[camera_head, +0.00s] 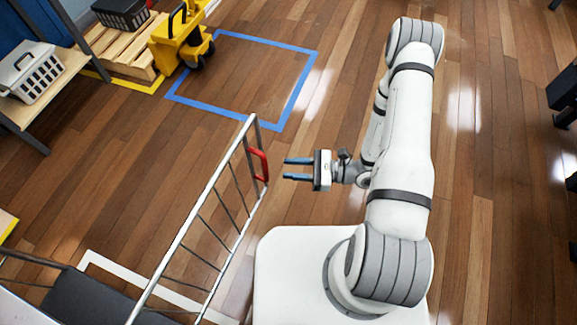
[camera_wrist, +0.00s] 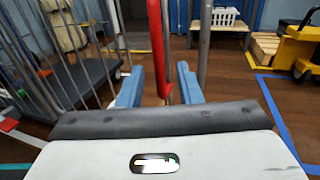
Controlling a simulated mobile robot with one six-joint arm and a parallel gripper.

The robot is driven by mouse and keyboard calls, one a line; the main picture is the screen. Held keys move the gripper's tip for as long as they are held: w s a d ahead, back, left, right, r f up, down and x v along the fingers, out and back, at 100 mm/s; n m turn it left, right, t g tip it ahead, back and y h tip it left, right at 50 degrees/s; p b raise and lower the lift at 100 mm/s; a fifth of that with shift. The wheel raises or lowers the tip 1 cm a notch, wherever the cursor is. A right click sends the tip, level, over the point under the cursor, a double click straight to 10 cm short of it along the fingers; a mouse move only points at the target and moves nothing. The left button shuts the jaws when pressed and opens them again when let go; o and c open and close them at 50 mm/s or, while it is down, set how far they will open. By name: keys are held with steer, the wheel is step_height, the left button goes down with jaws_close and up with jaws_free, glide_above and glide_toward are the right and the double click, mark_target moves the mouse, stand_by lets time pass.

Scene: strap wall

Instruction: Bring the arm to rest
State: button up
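My gripper (camera_head: 286,168) is open and empty, its two blue fingers pointing left in the head view. The fingertips are a short way from a red handle (camera_head: 262,164) on the end post of a wire cart side (camera_head: 203,219). In the wrist view the red handle (camera_wrist: 156,45) stands upright ahead, in line with the gap between the blue fingers (camera_wrist: 158,75). No contact with it shows. My arm is bent over my white base.
A yellow pallet jack (camera_head: 180,42) and wooden pallet (camera_head: 122,48) stand at the back left, beside a blue floor outline (camera_head: 176,98). A white basket (camera_head: 32,72) sits on a bench. The floor right of my arm is largely clear.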

stand_by(0.4)
steer(key=s+d+r+n+h+p, duration=0.2)
steer(key=d+r+n+h+p, duration=0.2)
steer(key=r, duration=1.4)
steer(key=s+d+r+n+t+h+p, duration=0.1)
steer(key=d+r+n+h+p, duration=0.4)
steer(key=r, duration=1.3)
steer(key=s+d+r+n+h+p, duration=0.3)
steer(key=r+n+h+p, duration=0.6)
steer(key=r+p, duration=0.4)
step_height(320, 180, up, 5)
steer(key=shift+d+f+n, duration=0.1)
steer(key=shift+d+n, duration=0.3)
steer(key=shift+d, duration=0.4)
